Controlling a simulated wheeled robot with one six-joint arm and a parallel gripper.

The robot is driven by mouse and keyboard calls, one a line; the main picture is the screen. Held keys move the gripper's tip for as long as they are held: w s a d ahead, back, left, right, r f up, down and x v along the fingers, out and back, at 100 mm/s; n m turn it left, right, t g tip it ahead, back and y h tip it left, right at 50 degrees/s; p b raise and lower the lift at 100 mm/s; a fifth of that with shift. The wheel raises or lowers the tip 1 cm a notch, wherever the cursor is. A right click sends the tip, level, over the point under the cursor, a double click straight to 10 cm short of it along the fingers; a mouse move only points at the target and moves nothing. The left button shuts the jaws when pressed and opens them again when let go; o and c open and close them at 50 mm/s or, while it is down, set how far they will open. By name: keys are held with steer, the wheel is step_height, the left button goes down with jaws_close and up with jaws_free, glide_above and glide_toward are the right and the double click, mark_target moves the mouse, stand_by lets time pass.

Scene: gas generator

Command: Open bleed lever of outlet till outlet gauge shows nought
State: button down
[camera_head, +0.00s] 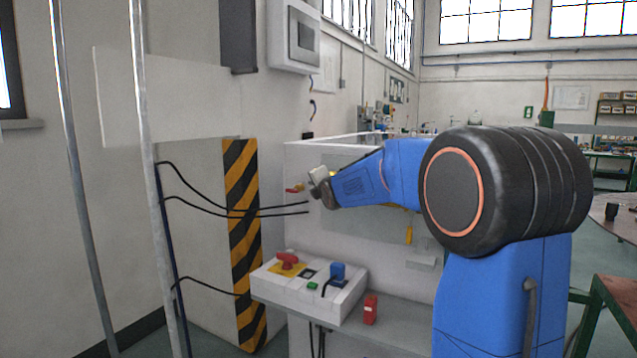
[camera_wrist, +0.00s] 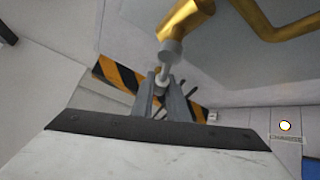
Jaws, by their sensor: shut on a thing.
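In the wrist view my gripper (camera_wrist: 161,88) has its two grey fingers closed around the end of a short grey lever (camera_wrist: 167,60). The lever joins a brass fitting (camera_wrist: 187,24) above it, and I take it for the bleed lever. In the head view my gripper (camera_head: 317,184) is at the white cabinet, and my arm hides much of the cabinet's front.
A red handle (camera_head: 294,188) sits just left of my gripper. Below stands a control box (camera_head: 300,295) with a red switch (camera_head: 287,260) and a blue plug (camera_head: 337,271). A red block (camera_head: 370,310) is beside it. Black cables (camera_head: 230,211) run leftward past a striped post (camera_head: 243,240).

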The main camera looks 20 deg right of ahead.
steer(key=shift+s+d+f+n+g, duration=0.2)
steer(key=shift+s+f+n+g, duration=0.05)
steer(key=shift+f+n+g, duration=0.4)
steer(key=s+d+f+n+g+h, duration=0.3)
steer(key=s+n+g+h, duration=0.1)
steer(key=g, duration=0.3)
steer(key=shift+s+d+n+g, duration=0.3)
steer(key=shift+n+g, duration=0.05)
steer(key=shift+n, duration=0.1)
stand_by(0.7)
steer(key=c, duration=1.7)
jaws_free()
